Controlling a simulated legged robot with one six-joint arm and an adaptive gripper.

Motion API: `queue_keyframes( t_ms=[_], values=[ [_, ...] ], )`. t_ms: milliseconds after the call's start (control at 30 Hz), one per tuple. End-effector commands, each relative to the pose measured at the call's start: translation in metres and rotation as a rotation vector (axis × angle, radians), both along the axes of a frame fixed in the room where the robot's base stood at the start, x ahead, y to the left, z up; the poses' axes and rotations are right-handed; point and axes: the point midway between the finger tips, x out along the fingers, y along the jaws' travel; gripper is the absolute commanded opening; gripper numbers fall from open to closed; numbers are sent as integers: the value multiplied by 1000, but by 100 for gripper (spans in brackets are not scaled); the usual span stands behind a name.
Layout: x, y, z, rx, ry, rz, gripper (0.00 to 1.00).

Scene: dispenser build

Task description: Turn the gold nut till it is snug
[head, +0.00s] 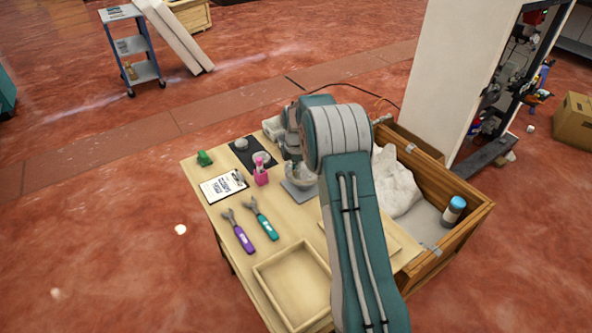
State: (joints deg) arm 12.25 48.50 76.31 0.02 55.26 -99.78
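My arm reaches over the wooden table (219,213) in the head view. My gripper (290,150) is at its far end, low over the back part of the table, and is partly hidden by my own arm. Its fingers are too small and covered to tell open from shut. Just below it stands a pale, rounded, bowl-like part (302,176) on a grey square base (298,193); it may be the dispenser. I cannot make out the gold nut. I cannot tell whether my gripper touches anything.
Purple-handled (243,238) and teal-handled (266,226) tools lie at the front left. Near them are a clipboard (222,187), a pink holder (261,175), a green item (204,158) and an empty wooden tray (262,284). A wooden bin (466,224) adjoins the right side.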

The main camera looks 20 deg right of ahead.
Motion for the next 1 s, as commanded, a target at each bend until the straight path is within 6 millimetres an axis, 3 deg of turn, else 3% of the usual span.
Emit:
queue_keyframes(
  t_ms=[467,1000],
  values=[
    [2,1,0,0,-4,-103,0],
    [3,2,0,0,-6,-578,0]
  ],
)
